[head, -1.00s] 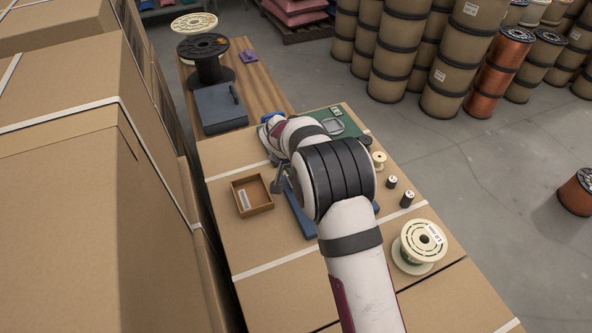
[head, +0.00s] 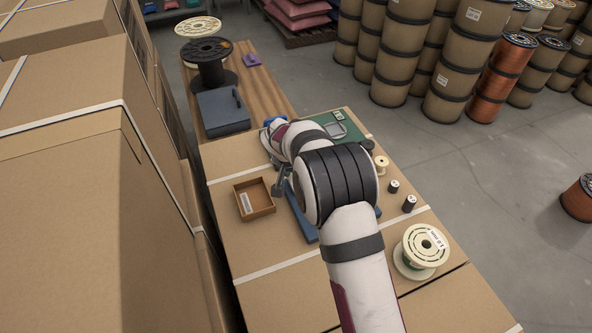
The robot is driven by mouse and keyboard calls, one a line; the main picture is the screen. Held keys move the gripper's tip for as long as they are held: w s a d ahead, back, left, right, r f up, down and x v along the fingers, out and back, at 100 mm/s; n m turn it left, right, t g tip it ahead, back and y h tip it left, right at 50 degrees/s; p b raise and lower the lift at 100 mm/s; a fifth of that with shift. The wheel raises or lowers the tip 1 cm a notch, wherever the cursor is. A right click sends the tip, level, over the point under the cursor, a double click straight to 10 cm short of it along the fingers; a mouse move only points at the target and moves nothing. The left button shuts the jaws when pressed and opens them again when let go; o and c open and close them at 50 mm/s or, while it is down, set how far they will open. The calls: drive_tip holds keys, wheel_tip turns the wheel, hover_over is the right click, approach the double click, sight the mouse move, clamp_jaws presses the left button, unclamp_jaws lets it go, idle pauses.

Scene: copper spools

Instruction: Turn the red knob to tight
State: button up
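I cannot see a red knob in the head view; my arm covers the middle of the bench. My arm reaches up from the bottom and bends over the cardboard-covered top. A small dark grey part (head: 281,182) shows below its far end, right of the open box; it may be my gripper, but its fingers are not clear. Whether it is open or touching anything is hidden. A blue bar-shaped thing (head: 300,215) lies partly behind my arm. A small blue patch (head: 274,121) shows at the arm's far end.
An open brown box (head: 239,186) stands left of my arm. A cream spool (head: 422,250) and small dark spools (head: 409,203) stand to the right. A green mat (head: 352,130), a blue-grey case (head: 221,112) and a black spool (head: 208,62) lie farther back. Tall cartons (head: 70,200) border the left.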

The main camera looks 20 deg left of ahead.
drive_tip(key=v, duration=1.5)
drive_tip(key=shift+s+r, duration=0.2)
drive_tip(key=shift+r, duration=0.05)
drive_tip(key=s+d+r+m+g, duration=0.2)
drive_tip(key=s+d, duration=0.5)
drive_tip(key=d, duration=0.5)
drive_tip(key=s+d+r+m+g, duration=0.1)
drive_tip(key=s+d+r+m, duration=0.15)
drive_tip(key=s+d, duration=0.7)
drive_tip(key=s+d+f+y, duration=0.1)
drive_tip(key=s+d, duration=0.2)
drive_tip(key=s, duration=0.2)
drive_tip(key=s+d+f+m+g, duration=0.1)
drive_tip(key=s+d, duration=0.2)
drive_tip(key=s, duration=0.3)
drive_tip(key=shift+s+f+g+y, duration=0.2)
drive_tip(key=shift+g+y, duration=0.1)
drive_tip(key=shift+y, duration=0.1)
drive_tip(key=shift+d, duration=0.1)
